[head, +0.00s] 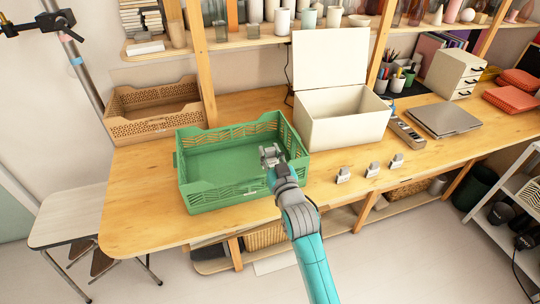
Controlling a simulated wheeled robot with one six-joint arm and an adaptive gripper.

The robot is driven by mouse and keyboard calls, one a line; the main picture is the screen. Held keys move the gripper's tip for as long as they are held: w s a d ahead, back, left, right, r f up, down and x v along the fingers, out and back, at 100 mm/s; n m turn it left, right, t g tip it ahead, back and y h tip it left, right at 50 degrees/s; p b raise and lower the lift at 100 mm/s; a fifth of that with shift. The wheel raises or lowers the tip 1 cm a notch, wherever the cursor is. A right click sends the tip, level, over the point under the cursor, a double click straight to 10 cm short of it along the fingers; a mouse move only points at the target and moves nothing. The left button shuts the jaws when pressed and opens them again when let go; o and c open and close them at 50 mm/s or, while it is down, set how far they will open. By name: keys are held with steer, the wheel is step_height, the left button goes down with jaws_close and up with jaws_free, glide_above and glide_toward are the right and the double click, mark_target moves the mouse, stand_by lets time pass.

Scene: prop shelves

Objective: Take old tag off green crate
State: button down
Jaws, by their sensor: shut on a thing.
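The green crate (215,199) is a slotted plastic crate standing on the wooden table, and it looks empty inside. My gripper (270,156) is over the right part of the crate, near its front right corner. It is shut on a small grey-white piece that looks like the tag; its outline is hard to tell from the fingers. A small pale mark (250,192) shows on the crate's front wall, too small to make out. Three small whitish clip-like tags, a left one (343,175), a middle one (373,170) and a right one (396,161), stand in a row on the table.
A cream box (340,118) with its lid raised stands behind the tags. A tan slotted crate (155,123) is at the back left. A remote-like device (406,132) and a grey laptop (444,119) lie to the right. The table's front left is clear.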

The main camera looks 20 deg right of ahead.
mark_target(270, 149)
stand_by(0.4)
steer(key=shift+r, duration=2)
